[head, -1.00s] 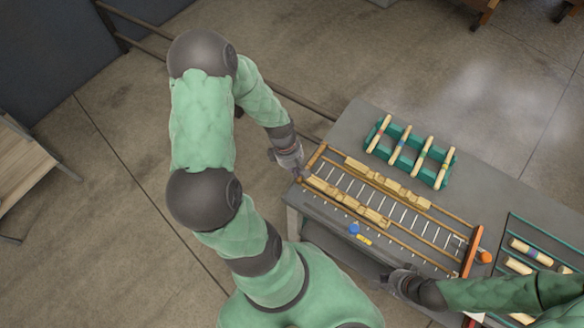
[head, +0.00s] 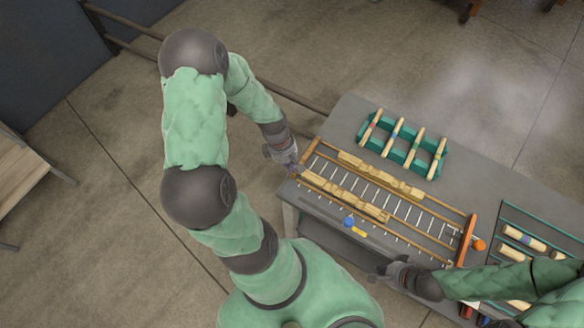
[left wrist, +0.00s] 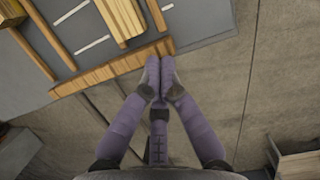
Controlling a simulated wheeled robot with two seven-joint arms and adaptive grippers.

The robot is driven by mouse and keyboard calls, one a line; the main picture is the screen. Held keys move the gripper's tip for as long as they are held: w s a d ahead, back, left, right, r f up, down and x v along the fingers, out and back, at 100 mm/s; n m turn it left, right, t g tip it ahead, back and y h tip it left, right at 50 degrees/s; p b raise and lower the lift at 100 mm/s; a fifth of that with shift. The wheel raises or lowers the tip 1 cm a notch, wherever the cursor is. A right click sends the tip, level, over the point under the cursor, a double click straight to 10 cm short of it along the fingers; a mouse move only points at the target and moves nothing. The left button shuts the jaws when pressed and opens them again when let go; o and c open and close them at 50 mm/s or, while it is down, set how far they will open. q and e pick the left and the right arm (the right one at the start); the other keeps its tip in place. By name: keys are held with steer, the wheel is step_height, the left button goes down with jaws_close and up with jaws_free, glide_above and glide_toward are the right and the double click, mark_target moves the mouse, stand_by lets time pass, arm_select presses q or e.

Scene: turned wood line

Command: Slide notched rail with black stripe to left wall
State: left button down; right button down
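Two notched wooden rails lie along a bed of metal rollers in a wooden frame (head: 443,265). The near rail (head: 345,195) lies close to the left end, and the far rail (head: 380,174) lies nearer the middle. I cannot make out a black stripe on either. The left wall (head: 312,153) is a wooden bar across the left end; it also shows in the left wrist view (left wrist: 110,72). My left gripper (head: 293,169) is at this wall, its fingertips together and empty in the left wrist view (left wrist: 160,64). My right gripper (head: 378,275) is at the near table edge, its fingers unclear.
A green rack (head: 402,158) with several striped wooden rods stands behind the bed. An orange bar (head: 467,240) closes the right end. A blue knob (head: 348,221) and yellow tag sit at the front. Another tray (head: 540,228) holds rods at right.

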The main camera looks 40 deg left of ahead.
arm_select(q)
steer(key=a+p+v, duration=0.1)
steer(key=v, duration=0.9)
steer(key=shift+s+a+p, duration=0.35)
steer(key=shift+a, duration=0.15)
arm_select(e)
steer(key=shift+s+a+r, duration=0.2)
steer(key=shift+a+r, duration=0.05)
steer(key=shift+r, duration=0.2)
steer(key=shift+s+a+r, duration=0.15)
steer(key=shift+a+r, duration=0.1)
steer(key=shift+r, duration=0.2)
